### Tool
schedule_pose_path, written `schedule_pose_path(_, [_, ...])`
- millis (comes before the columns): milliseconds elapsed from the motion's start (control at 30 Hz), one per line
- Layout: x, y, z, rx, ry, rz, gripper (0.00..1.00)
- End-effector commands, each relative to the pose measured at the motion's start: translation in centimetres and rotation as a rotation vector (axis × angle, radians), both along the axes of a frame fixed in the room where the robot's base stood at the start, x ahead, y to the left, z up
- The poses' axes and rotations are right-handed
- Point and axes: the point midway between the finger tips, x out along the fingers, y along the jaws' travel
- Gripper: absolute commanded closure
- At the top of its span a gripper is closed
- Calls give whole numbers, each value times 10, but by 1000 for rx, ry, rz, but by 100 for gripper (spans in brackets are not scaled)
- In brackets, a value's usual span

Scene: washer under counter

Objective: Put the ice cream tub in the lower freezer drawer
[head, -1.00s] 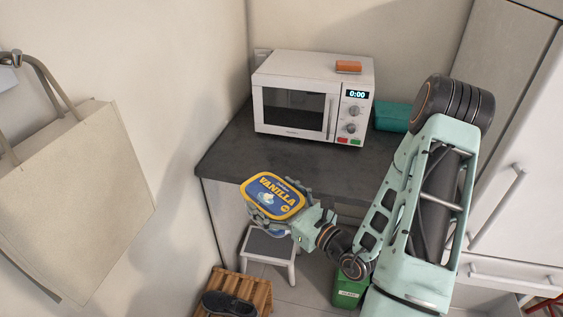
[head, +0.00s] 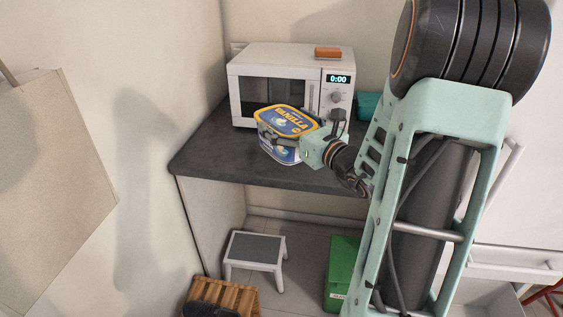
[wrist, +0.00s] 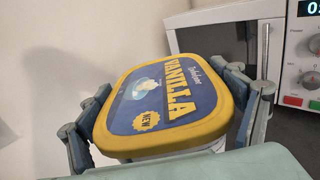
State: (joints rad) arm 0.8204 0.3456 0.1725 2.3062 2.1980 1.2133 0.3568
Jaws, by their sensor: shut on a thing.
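The ice cream tub (head: 284,122), with a yellow-rimmed blue "VANILLA" lid, is held in front of the microwave, seen against the dark counter. My gripper (head: 293,139) is shut on the tub, its fingers on opposite sides. In the wrist view the tub (wrist: 165,95) sits lid up and somewhat tilted between the two fingers (wrist: 165,84). A tall white appliance with handles (head: 515,200) stands at the right, partly behind my arm. A low front with a handle (head: 510,262) shows there; whether it is the lower freezer drawer, and how far open, I cannot tell.
The microwave (head: 290,60) stands on the dark counter (head: 215,150), a brown block (head: 328,53) on top. Below are a step stool (head: 256,248), a green bin (head: 342,262) and a wooden crate (head: 240,298). A beige bag (head: 50,190) hangs left; a red object (head: 545,292) is at lower right.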

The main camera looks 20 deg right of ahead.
Motion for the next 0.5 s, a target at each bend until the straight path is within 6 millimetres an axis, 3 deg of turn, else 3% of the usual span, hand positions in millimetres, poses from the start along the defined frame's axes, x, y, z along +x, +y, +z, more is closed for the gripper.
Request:
schedule_pose_path(233, [10,-9,5,1,-3,-15,59])
schedule_pose_path(500, [53,-22,-15,2,-3,-13,59])
